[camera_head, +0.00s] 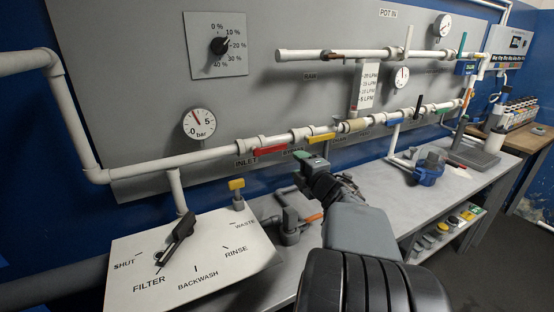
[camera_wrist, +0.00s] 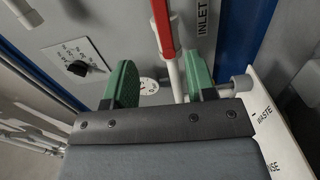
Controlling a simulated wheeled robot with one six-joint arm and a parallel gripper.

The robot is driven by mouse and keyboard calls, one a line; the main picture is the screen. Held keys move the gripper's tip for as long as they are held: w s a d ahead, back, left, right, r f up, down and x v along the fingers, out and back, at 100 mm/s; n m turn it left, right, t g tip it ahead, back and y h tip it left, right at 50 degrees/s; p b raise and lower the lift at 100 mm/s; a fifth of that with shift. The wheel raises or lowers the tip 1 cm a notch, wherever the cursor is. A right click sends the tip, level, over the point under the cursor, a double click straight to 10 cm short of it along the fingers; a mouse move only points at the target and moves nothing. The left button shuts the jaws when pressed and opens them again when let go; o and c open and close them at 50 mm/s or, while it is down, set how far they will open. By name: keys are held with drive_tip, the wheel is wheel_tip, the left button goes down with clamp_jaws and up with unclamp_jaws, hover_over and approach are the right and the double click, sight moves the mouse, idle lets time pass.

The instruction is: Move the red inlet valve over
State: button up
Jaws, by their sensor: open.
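The red inlet valve handle (camera_head: 268,151) lies along the lower white pipe on the grey panel, just above the INLET label (camera_head: 246,162). My gripper (camera_head: 308,162) is to the right of the handle and slightly below it in the head view. In the wrist view the red handle (camera_wrist: 163,28) shows at the top centre, running up the picture. The two green fingers of my gripper (camera_wrist: 160,80) are spread apart with nothing held between them. The handle's line falls between them. Whether a finger touches the handle or pipe cannot be told.
A yellow handle (camera_head: 321,138) sits right of the red one on the same pipe, with a blue handle (camera_head: 394,122) further along. A pressure gauge (camera_head: 199,123) is above left. A filter selector plate (camera_head: 215,265) stands at lower left. The grey bench (camera_head: 385,205) extends right.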

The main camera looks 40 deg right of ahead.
sight(278, 148)
drive_tip(key=shift+n, duration=0.3)
drive_tip(key=w, duration=0.4)
drive_tip(key=w+d, duration=0.1)
drive_tip(key=w, duration=0.4)
drive_tip(key=w+d, duration=0.1)
drive_tip(key=w, duration=0.3)
drive_tip(key=shift+w+f, duration=0.15)
drive_tip(key=shift+w, duration=0.05)
clamp_jaws()
